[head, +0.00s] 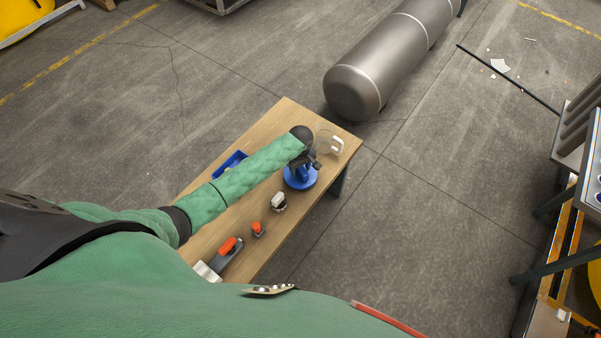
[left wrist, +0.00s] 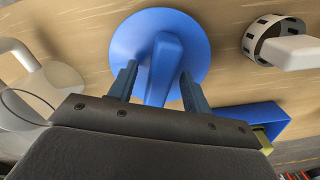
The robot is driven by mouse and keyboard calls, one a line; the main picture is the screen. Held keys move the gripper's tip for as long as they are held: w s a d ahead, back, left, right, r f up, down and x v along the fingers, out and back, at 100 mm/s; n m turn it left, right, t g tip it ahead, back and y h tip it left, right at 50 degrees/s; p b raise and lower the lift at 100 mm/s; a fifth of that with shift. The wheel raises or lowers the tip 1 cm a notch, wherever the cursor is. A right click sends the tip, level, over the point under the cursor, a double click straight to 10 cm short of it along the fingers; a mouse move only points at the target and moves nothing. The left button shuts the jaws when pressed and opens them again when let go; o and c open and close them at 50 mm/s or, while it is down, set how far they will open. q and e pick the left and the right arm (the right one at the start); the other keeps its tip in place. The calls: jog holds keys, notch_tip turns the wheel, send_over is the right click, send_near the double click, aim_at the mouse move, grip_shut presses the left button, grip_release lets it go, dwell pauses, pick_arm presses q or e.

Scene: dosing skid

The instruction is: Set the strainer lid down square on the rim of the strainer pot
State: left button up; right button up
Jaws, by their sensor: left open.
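The strainer lid, taken to be the blue disc (head: 301,181) with a raised grip bar, is near the far right part of the wooden table. In the left wrist view the blue lid (left wrist: 127,45) fills the top middle. My left gripper (left wrist: 157,72) is open, one finger on each side of the bar, with gaps visible; it shows dark above the lid in the head view (head: 312,163). No strainer pot shows clearly as such; what lies under the disc is hidden, so I cannot tell whether it rests on a rim. My right gripper is not in view.
A clear jug with a white handle (head: 337,146) stands just beyond the lid. A white-handled slotted ring (head: 278,202), a small orange-topped part (head: 258,229) and an orange-and-grey tool (head: 227,248) lie nearer. A blue bin (head: 229,162) is left of my arm.

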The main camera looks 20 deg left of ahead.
pick_arm(q)
jog(key=shift+f, duration=0.25)
dwell(0.7)
grip_shut()
